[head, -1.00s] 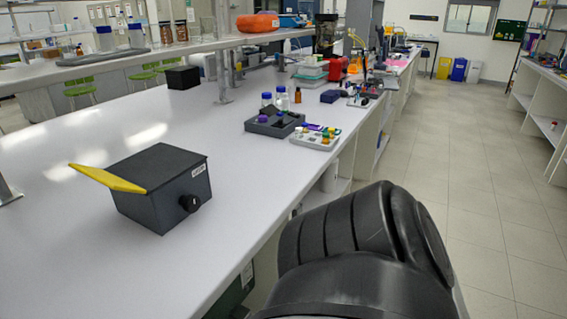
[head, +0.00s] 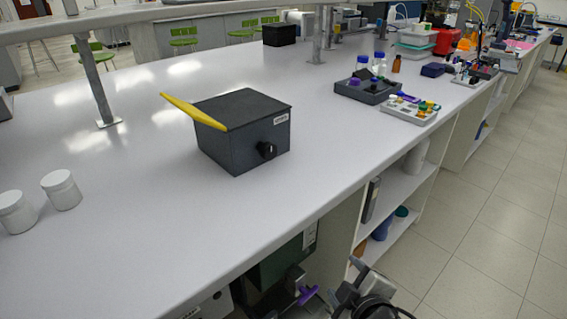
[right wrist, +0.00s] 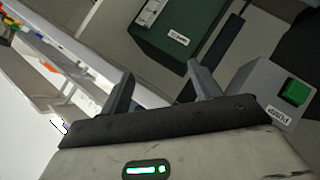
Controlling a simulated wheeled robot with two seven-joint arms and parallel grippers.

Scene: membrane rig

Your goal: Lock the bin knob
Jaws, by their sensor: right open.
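The bin is a dark grey box (head: 225,148) on the white bench in the head view. A round black knob (head: 267,150) is on its front face, below a small white label. A yellow flap (head: 190,109) sticks out, tilted up, at the box's left side. I cannot tell the knob's setting. My right gripper (head: 346,281) is low in front of the bench edge, below and right of the knob and well apart from it. In the right wrist view my right gripper (right wrist: 160,72) is open with nothing between its fingers. My left gripper is not in view.
Two white jars (head: 61,190) stand at the left. A dark tray (head: 366,90) and a pale tray (head: 410,109) stand to the right. A green box (right wrist: 178,30) and a grey box with a green button (right wrist: 295,92) are near my right gripper. The bench around the bin is clear.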

